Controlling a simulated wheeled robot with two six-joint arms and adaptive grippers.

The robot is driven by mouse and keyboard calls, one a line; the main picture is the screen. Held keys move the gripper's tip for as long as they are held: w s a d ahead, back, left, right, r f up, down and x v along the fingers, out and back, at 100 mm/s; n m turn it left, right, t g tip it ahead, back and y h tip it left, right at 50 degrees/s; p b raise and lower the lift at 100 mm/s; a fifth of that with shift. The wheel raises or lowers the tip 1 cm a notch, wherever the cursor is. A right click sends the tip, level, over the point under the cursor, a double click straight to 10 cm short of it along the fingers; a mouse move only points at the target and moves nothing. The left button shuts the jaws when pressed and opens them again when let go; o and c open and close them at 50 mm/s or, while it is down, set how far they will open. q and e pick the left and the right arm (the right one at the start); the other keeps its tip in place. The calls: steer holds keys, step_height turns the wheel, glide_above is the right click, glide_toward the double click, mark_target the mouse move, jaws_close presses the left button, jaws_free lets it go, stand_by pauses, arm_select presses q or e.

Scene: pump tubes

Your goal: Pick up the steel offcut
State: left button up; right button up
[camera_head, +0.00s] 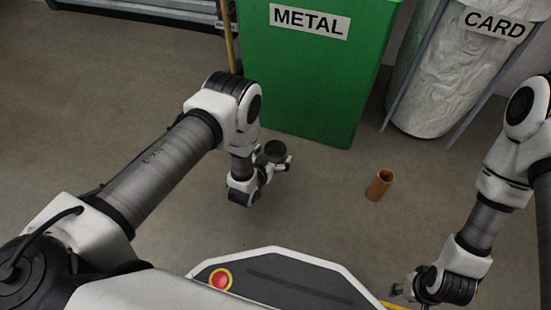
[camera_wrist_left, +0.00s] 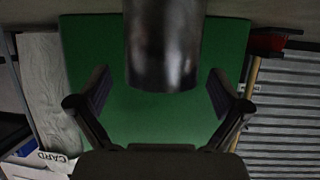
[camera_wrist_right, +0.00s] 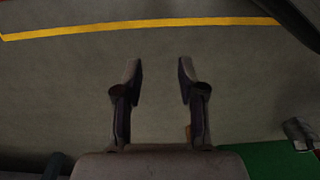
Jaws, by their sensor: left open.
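The steel offcut is a dark grey cylinder (camera_head: 276,149) at my left gripper (camera_head: 281,165) in the head view, in front of the green bin. In the left wrist view the offcut (camera_wrist_left: 165,45) is large and comes down from the top edge, between the lines of the two spread fingers. A gap shows on each side, so the fingers are open and not touching it there. The offcut's far end is cut off by that frame. My right gripper (camera_wrist_right: 160,72) is open and empty, low at the right in the head view (camera_head: 405,290).
A copper-coloured tube (camera_head: 380,184) stands on the floor to the right of my left gripper. A green METAL bin (camera_head: 310,85) stands behind it, and a grey CARD bin (camera_head: 445,75) is at the back right. A yellow floor line (camera_wrist_right: 150,23) shows in the right wrist view.

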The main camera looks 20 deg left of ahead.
mark_target(278, 144)
arm_select(q)
steer(key=b+x, duration=0.1)
steer(key=x, duration=0.1)
steer(key=b+x, duration=0.2)
steer(key=shift+w+f, duration=0.1)
steer(key=shift+f, duration=0.3)
arm_select(e)
steer(key=f, duration=0.2)
steer(key=w+f, duration=0.1)
steer(key=f, duration=0.2)
steer(key=shift+w, duration=0.2)
arm_select(q)
steer(key=shift+w+r, duration=0.1)
steer(key=shift+r, duration=0.15)
arm_select(e)
steer(key=shift+r, duration=0.2)
arm_select(q)
steer(key=c, duration=1.3)
arm_select(e)
steer(key=shift+r, duration=0.1)
